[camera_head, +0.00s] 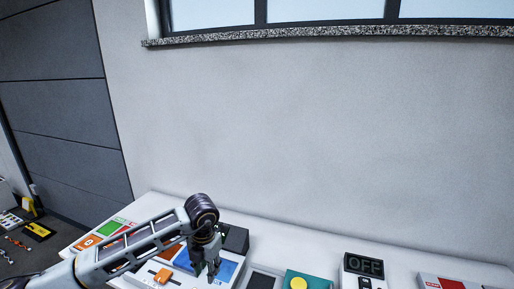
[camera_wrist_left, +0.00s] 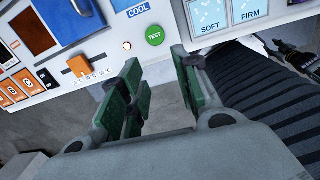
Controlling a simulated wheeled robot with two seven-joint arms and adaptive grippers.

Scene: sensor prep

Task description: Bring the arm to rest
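My left arm comes in from the lower left in the head view, and my left gripper (camera_head: 211,270) points down over the panels on the table. In the left wrist view the green-padded fingers of this gripper (camera_wrist_left: 164,85) stand apart with nothing between them. Grey floor shows through the gap, and the table edge with its panels lies beyond the fingertips. A dark jointed part at the right edge of the left wrist view may be my right gripper (camera_wrist_left: 294,58); its fingers are too unclear to read.
The white table (camera_head: 320,252) runs along a bare wall. It bears a black box (camera_head: 236,239), a teal box with a yellow button (camera_head: 307,281) and an OFF display (camera_head: 364,264). The left wrist view shows a green TEST button (camera_wrist_left: 155,35) and an orange slider (camera_wrist_left: 79,65).

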